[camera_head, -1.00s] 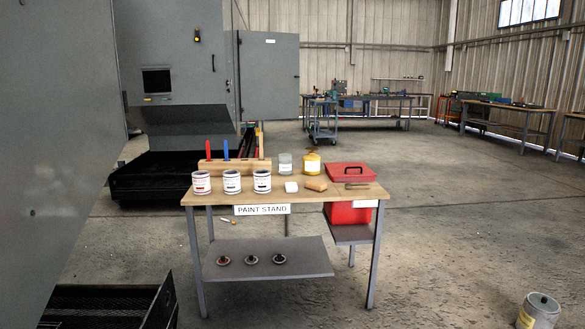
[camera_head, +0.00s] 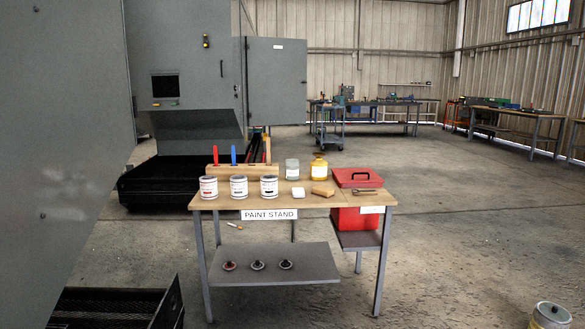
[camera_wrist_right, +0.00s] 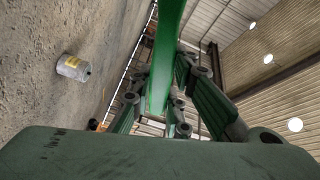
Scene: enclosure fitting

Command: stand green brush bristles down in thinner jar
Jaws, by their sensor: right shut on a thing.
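A clear grey glass jar (camera_head: 292,170) with a pale label stands at the back of the paint stand's top; I cannot read the label, but it may be the thinner jar. A yellow container (camera_head: 318,168) stands beside it on the right. My right gripper (camera_wrist_right: 158,100) shows in the right wrist view, its fingers closed around a long bright green piece (camera_wrist_right: 168,40), which looks like the green brush's handle. Its bristles are not visible. Neither gripper shows in the head view, so the held piece appears away from the stand.
Lids lie on the lower shelf (camera_head: 310,268). A can (camera_head: 551,316) stands on the floor, front right.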

